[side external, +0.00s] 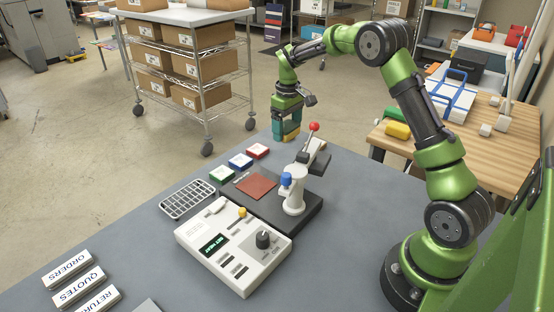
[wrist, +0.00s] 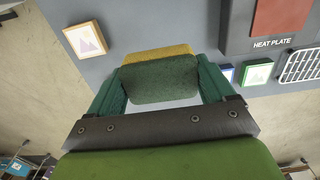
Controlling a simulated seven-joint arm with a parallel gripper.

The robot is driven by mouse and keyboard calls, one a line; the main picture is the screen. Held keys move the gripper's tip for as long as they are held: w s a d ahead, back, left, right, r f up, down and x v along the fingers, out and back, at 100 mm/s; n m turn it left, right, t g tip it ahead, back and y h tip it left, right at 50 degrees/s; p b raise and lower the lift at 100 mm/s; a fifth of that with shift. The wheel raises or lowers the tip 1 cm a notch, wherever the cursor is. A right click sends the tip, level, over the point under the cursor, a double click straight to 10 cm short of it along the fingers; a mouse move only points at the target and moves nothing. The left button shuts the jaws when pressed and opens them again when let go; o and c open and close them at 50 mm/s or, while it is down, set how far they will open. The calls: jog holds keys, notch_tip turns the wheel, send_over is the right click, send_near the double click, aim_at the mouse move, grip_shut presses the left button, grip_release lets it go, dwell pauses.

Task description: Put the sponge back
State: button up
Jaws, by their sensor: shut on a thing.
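My gripper (side external: 287,128) is above the far edge of the grey table (side external: 130,235), beyond the press, in the side external view. In the wrist view, its two dark green fingers (wrist: 162,82) are shut on the sides of a sponge (wrist: 160,76) with a dark green face and a yellow layer. In the side external view the sponge's yellow part (side external: 291,138) shows below the fingers. I cannot tell whether the sponge touches the table.
A lever press (side external: 294,195) with a red ball knob stands near my gripper, beside a reddish heat plate (side external: 255,187). A wire rack (side external: 187,199), small coloured frames (side external: 240,160) and a control box (side external: 235,250) lie nearby. A yellow block (side external: 397,130) lies on the wooden bench.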

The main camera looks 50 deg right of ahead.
aim_at(286, 161)
notch_tip(286, 161, down, 9)
jog(key=shift+f, duration=0.1)
dwell(0.3)
jog(key=shift+s+f, duration=0.1)
jog(key=o, duration=0.8)
